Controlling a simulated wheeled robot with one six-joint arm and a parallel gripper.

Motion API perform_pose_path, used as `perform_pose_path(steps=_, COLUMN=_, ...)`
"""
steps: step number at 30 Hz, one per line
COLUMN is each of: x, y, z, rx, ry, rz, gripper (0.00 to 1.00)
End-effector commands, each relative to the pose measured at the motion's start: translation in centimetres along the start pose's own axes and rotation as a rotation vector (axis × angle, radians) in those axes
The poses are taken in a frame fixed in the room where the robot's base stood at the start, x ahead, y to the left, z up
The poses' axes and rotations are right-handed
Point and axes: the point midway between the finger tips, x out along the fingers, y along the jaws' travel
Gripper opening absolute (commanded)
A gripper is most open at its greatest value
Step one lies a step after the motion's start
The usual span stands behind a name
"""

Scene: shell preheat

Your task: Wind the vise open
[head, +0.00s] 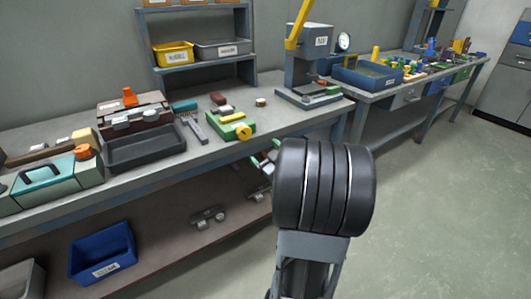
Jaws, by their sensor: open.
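A green vise (218,122) sits at the front edge of the workbench, with a yellow round knob (243,133) on its near right side. A yellow bar lies across its top. How far apart its jaws are is too small to tell. My gripper (261,163) shows in part just below and right of the knob, off the bench's front edge. It is open and looks apart from the knob. My thick black arm joint hides the rest of it.
Left of the vise are a grey file-like tool (193,129), a black tray (145,150) and a teal case (57,177). A press (305,70) stands to the right. A blue bin (102,252) sits on the lower shelf. The floor at right is clear.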

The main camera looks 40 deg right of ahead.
Motion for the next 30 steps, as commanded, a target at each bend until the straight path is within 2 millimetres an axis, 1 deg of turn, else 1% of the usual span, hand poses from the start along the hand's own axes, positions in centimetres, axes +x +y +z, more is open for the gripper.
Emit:
perform_pose_path(steps=2, x=0.1, y=0.1, z=-0.1, rx=0.050, ry=0.000, rz=0.000, gripper=0.83)
perform_pose_path(steps=9, x=0.4, y=0.2, z=-0.5, rx=0.398, ry=0.000, rz=-0.002, gripper=0.83)
perform_pose_path(steps=12, x=0.7, y=0.2, z=-0.5, rx=0.485, ry=0.000, rz=-0.003, gripper=0.83)
perform_pose_path(steps=14, x=1.1, y=0.2, z=-0.4, rx=0.512, ry=0.000, rz=-0.004, gripper=0.83)
perform_pose_path(steps=17, x=2.2, y=0.1, z=-0.3, rx=0.522, ry=0.000, rz=-0.003, gripper=0.83)
perform_pose_path(steps=30, x=10.4, y=0.2, z=-0.3, rx=0.519, ry=0.000, rz=-0.002, gripper=0.83)
